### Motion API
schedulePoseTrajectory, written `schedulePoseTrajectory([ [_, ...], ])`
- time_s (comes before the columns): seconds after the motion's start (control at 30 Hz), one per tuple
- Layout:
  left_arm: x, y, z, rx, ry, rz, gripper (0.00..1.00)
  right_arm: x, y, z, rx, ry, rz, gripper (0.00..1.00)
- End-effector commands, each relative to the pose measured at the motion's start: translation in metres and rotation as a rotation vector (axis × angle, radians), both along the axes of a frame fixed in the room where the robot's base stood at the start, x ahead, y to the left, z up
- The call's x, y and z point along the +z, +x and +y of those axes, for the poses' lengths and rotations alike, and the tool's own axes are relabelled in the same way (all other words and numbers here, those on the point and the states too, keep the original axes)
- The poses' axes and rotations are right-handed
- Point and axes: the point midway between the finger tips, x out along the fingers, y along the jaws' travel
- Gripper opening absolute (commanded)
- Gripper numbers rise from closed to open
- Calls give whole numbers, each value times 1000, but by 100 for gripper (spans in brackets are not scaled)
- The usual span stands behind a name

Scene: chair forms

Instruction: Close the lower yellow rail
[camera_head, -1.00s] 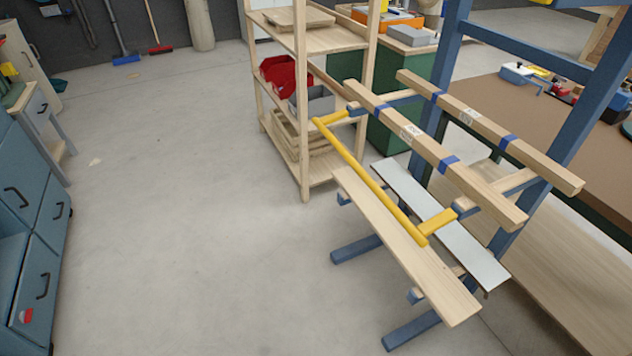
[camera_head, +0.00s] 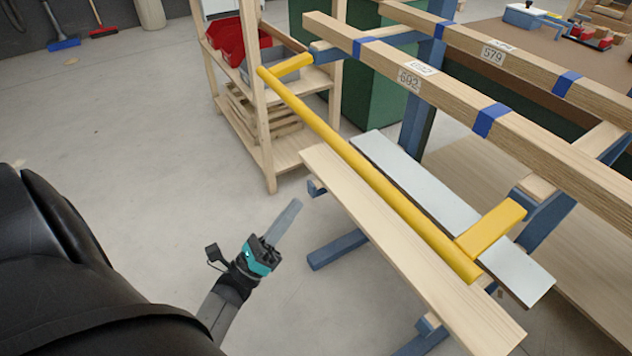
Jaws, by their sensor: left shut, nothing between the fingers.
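The yellow rail (camera_head: 365,168) is a long bar with a short yellow arm at each end. It sticks out from the blue rack frame, below the upper wooden beams and above the lower boards. My left gripper (camera_head: 283,221) is shut and empty, over the floor to the left of the rail and apart from it. Its fingers point up and to the right. My right gripper is not in view.
A wooden beam labelled 692 (camera_head: 420,80) lies above the rail. A pale wooden board (camera_head: 405,240) and a white board (camera_head: 415,178) lie below it. A wooden shelf (camera_head: 268,150) stands behind.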

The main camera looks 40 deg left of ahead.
Motion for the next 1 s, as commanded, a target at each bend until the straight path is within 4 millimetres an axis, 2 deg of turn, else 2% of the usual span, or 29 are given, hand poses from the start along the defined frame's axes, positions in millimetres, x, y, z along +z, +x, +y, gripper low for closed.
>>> schedulePoseTrajectory([
  [0.13, 8, -17, -2, 69, 226, -183, 0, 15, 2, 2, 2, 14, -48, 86],
  [0.37, 21, -25, -6, 113, 347, -284, 0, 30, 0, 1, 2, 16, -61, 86],
  [0.53, 39, -11, -12, 113, 348, -289, 0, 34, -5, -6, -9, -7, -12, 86],
  [0.87, 89, 38, -32, 113, 346, -287, 0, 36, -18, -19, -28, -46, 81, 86],
  [1.0, 106, 39, -33, 112, 347, -283, 0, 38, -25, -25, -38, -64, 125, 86],
])
